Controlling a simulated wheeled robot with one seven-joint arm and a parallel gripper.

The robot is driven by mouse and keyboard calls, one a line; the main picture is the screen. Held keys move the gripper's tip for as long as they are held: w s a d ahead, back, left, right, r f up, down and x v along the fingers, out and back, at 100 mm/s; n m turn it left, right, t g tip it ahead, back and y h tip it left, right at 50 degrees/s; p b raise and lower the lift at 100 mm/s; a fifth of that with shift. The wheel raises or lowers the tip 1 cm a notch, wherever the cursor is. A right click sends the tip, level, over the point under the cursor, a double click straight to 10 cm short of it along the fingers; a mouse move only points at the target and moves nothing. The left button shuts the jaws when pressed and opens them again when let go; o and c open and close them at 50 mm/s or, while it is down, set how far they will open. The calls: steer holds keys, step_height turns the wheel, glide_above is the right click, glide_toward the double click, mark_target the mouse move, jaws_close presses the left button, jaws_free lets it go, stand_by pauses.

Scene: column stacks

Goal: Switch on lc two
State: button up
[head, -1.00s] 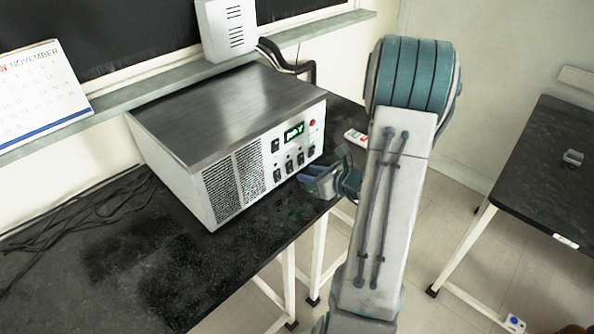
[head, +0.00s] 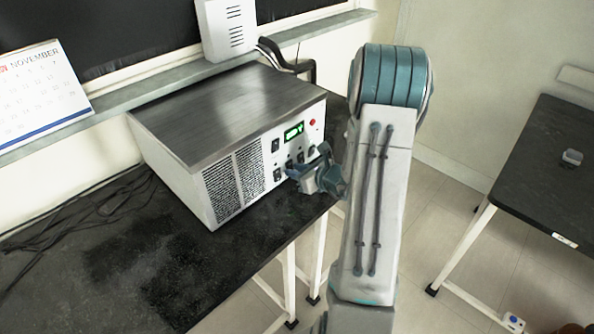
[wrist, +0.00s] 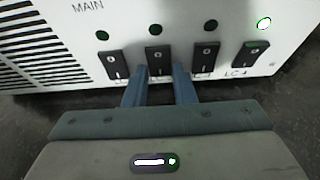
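A white power unit with a steel top (head: 225,110) stands on the black bench. Its front panel (wrist: 180,15) carries a row of black rocker switches, each with a round lamp above. The rightmost switch (wrist: 250,60) is labelled LC 4, and its lamp (wrist: 264,23) is lit; the other lamps are dark. The second switch from the left (wrist: 158,60), which by order is LC two, has its label hidden by my gripper. My gripper (wrist: 161,72) is open, its two blue fingers at the lower edge of that switch, one toward each side. Contact cannot be told.
The green display (head: 293,132) and red button (head: 312,122) are higher on the panel. Cables (head: 80,215) lie on the bench left of the unit. A wall box (head: 226,28) hangs behind it. A second black table (head: 550,170) stands at right.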

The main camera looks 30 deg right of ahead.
steer(key=f+b, duration=0.1)
steer(key=b, duration=0.2)
steer(key=shift+t, duration=0.4)
steer(key=t+b, duration=0.1)
steer(key=b, duration=0.2)
steer(key=shift+f+y, duration=0.1)
steer(key=shift+y, duration=0.3)
steer(key=shift+t+b, duration=0.3)
steer(key=shift+b, duration=0.5)
steer(key=shift+r, duration=0.2)
steer(key=o, duration=0.7)
steer(key=shift+d, duration=0.1)
steer(key=shift+s, duration=0.1)
